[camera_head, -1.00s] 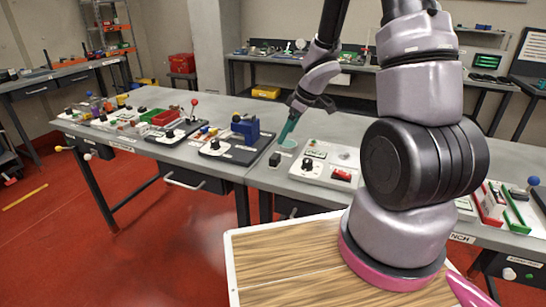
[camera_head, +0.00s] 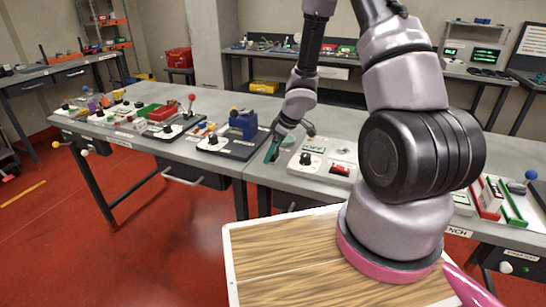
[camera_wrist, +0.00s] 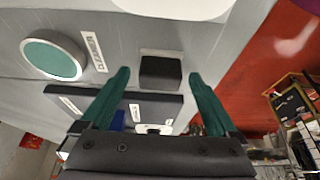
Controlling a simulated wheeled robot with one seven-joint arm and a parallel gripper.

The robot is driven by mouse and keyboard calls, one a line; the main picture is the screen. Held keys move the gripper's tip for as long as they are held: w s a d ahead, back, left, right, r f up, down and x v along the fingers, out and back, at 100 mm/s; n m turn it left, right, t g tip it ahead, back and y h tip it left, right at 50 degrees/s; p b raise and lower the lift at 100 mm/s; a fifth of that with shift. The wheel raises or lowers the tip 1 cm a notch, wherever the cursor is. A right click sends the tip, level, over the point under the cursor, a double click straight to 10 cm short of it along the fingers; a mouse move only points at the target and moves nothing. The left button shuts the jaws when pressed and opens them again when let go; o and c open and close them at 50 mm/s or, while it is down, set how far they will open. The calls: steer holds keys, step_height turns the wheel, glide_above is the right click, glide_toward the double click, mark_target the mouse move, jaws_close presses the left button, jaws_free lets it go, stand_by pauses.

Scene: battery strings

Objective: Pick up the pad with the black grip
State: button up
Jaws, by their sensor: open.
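The black grip (camera_wrist: 161,72) is a small dark block on the grey bench top. It appears between my gripper's fingertips (camera_wrist: 160,76) in the wrist view. A thin grey pad (camera_wrist: 162,53) shows along the grip's far edge, hardly distinct from the bench. My gripper has two teal fingers, spread apart on either side of the grip, with gaps to both sides. I cannot tell how far the tips are above the bench. In the head view my gripper (camera_head: 271,152) points down at the front of the bench and hides the grip.
A green disc in a pale ring (camera_wrist: 53,54) lies beside a printed label. A dark plate (camera_wrist: 140,103) with a blue vise (camera_head: 243,124) lies close by. A white panel (camera_head: 322,164) with a knob and red switch sits right of my gripper. The bench's front edge is near.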

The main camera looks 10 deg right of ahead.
steer(key=shift+f, duration=0.2)
steer(key=c, duration=1.5)
steer(key=shift+o, duration=0.2)
steer(key=shift+r, duration=0.2)
step_height(320, 180, up, 10)
steer(key=shift+f, duration=0.15)
